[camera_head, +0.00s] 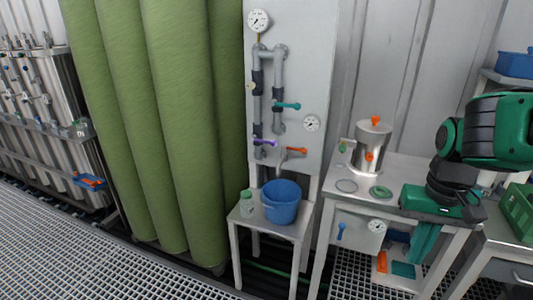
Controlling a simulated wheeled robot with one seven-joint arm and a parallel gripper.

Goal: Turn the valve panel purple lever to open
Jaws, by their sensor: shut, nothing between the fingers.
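The valve panel (317,75) is a pale upright board with grey pipes, left of the side table. Its purple lever (265,142) sits low on the left vertical pipe. The lever points right, roughly level, across the pipe. My gripper (432,206) is at the right, over the front edge of the side table, well right of the panel and far from the lever. It is shut and empty; its fingertips are hard to make out. Nothing covers the purple lever.
A teal lever (288,105) and an orange lever (296,150) are close to the purple one. A blue bucket (281,201) and a bottle (246,200) stand on a stool below. A steel pot (371,149) stands on the table between panel and gripper. Green columns (172,120) rise left.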

